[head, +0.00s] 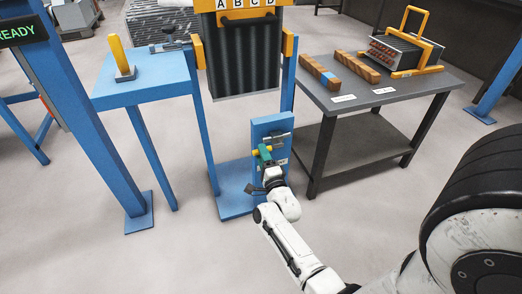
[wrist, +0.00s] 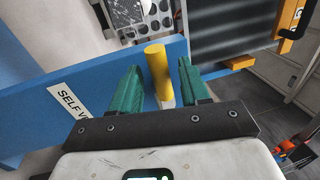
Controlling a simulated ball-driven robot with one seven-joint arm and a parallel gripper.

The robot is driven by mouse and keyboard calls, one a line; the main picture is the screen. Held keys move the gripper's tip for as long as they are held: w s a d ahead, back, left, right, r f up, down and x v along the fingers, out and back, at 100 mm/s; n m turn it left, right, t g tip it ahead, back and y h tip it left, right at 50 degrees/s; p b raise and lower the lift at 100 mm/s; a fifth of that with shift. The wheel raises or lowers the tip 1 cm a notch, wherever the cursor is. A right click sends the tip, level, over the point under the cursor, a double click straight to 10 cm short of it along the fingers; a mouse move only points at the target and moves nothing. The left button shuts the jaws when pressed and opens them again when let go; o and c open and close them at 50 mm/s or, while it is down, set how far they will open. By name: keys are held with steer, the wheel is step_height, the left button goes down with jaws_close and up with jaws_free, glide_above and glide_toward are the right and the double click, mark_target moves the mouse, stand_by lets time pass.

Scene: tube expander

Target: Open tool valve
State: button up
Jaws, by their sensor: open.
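The valve's yellow handle (wrist: 158,74) stands out in front of a blue panel (wrist: 100,95) in the wrist view. In the head view a little of the yellow handle (head: 268,148) shows beside my gripper (head: 264,155), at the blue post (head: 270,126). My gripper (wrist: 160,72) is open, with one green finger on each side of the handle. A gap shows between the handle and each finger. A label partly reading "SELF V" (wrist: 68,102) is on the panel; the rest is hidden by my gripper.
A grey table (head: 390,92) with wooden-looking bars (head: 357,66) and a finned unit (head: 405,52) stands right. A blue stand (head: 145,88) with a yellow upright handle (head: 121,56) stands left. A dark ribbed panel (head: 242,60) hangs behind. Floor is clear in front.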

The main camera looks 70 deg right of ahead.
steer(key=p+v, duration=0.1)
steer(key=v, duration=0.7)
steer(key=shift+s+a+p, duration=0.2)
steer(key=shift+p, duration=0.2)
steer(key=w+a+f+n+y, duration=0.2)
steer(key=w+a+n+y, duration=0.2)
steer(key=a+n+y, duration=0.3)
steer(key=w+a+f+n+y, duration=0.1)
steer(key=w+a+n+y, duration=0.4)
steer(key=a+n, duration=0.25)
steer(key=s+a+n+g+y, duration=0.4)
steer(key=s+a+n+g, duration=0.4)
steer(key=s+a+n, duration=0.3)
steer(key=s+a+r+n+g, duration=0.3)
steer(key=s+g, duration=0.1)
steer(key=s, duration=0.3)
step_height(320, 180, up, 27)
steer(key=p, duration=2.7)
steer(key=shift+d+m+h, duration=0.2)
steer(key=shift+m+h, duration=0.15)
steer(key=shift+h, duration=0.05)
